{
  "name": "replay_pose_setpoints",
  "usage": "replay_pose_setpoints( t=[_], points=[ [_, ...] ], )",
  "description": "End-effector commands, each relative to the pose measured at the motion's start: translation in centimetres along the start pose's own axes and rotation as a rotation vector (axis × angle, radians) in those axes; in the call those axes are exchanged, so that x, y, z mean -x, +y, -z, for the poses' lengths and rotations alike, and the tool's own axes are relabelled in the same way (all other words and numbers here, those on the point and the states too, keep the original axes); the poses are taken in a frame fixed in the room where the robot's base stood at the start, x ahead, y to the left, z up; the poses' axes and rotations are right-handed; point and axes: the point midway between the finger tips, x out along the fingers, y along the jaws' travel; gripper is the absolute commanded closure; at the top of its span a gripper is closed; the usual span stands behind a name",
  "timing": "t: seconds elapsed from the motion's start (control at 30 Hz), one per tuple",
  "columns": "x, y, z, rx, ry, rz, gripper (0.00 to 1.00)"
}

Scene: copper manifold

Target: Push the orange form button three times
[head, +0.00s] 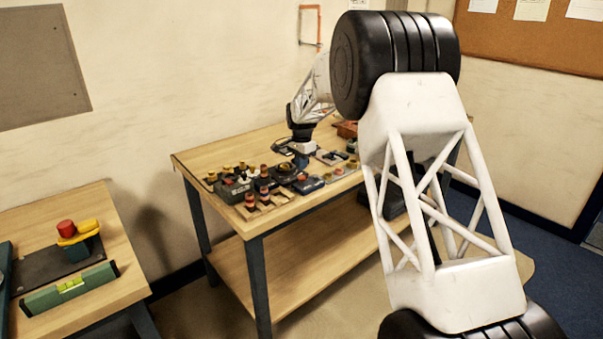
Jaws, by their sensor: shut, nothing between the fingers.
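My gripper (301,161) is at the end of my arm, low over the back middle of the wooden workbench (225,160). It points down among the small devices there and looks shut, with nothing seen in it. Its fingertips are small and partly hidden. Below and in front of it, a dark box with an orange-red button (302,177) sits on the bench. Another orange-red button (338,171) is on a device to its right. I cannot tell which is the form button, or whether the gripper touches any button.
Several boxes with red, yellow and white knobs crowd the bench around my gripper. Stacked red-and-black posts (250,200) stand at its front edge. A side table (110,262) at left holds a red button with a yellow collar (66,228) and a green level (70,289). My arm hides the bench's right end.

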Motion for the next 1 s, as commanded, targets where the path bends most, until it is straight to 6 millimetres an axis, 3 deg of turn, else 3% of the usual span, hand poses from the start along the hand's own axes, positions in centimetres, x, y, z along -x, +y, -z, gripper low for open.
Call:
replay_pose_setpoints(
  t=[0.3, 0.5, 1.0],
  points=[
    [5.6, -0.1, 0.0, 0.000, 0.001, 0.002, 1.00],
    [8.0, -0.1, 0.0, 0.000, 0.001, 0.002, 1.00],
    [9.0, -0.1, 0.0, 0.000, 0.000, 0.001, 1.00]
  ],
)
